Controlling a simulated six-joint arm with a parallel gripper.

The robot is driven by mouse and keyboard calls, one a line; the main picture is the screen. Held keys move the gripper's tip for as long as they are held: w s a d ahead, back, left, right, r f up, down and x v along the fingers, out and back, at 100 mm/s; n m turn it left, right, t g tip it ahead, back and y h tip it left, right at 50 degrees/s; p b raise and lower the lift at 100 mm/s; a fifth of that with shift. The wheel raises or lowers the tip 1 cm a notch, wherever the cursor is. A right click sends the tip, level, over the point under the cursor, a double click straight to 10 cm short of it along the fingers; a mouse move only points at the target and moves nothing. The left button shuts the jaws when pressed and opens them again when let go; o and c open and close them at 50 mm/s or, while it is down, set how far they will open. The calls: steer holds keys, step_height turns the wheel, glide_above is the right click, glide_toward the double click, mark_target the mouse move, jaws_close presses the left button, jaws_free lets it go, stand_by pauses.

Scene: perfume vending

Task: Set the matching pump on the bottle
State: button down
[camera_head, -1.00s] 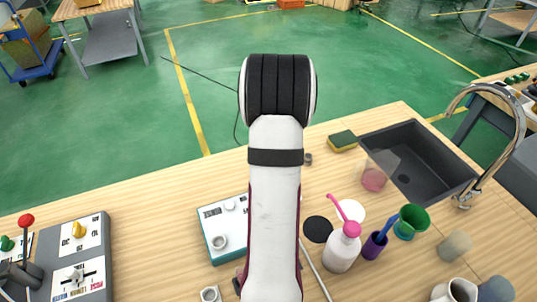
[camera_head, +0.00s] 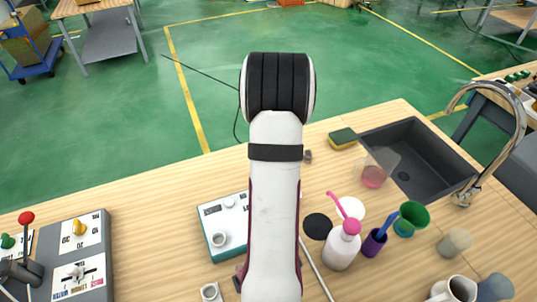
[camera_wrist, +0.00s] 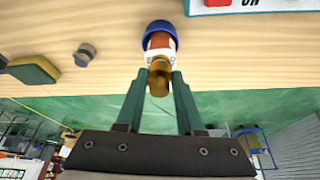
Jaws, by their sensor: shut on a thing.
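In the wrist view, my gripper (camera_wrist: 161,77) has its two teal fingers closed around the brown-gold end of an amber bottle-like piece (camera_wrist: 161,42). This piece has a white label band and a blue far end, and its outline runs straight away from the fingers over the wooden table. I cannot tell whether it touches the table. In the head view my arm hides the gripper and this piece. A white bottle (camera_head: 340,250) with a pink pump (camera_head: 345,213) on top stands upright on the table, right of my arm.
A purple cup (camera_head: 374,243), a green cup (camera_head: 411,219) and a pink-bottomed clear cup (camera_head: 374,177) stand right. A sponge (camera_head: 342,138), a dark sink (camera_head: 425,160) and a tap (camera_head: 505,150) lie beyond. A white-teal device (camera_head: 222,222) and a lever panel (camera_head: 75,262) are left.

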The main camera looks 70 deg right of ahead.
stand_by(0.4)
steer(key=shift+c, duration=2.2)
jaws_free()
steer(key=shift+o, duration=0.2)
steer(key=o, duration=0.4)
steer(key=shift+r, duration=3.7)
steer(key=shift+a, duration=0.1)
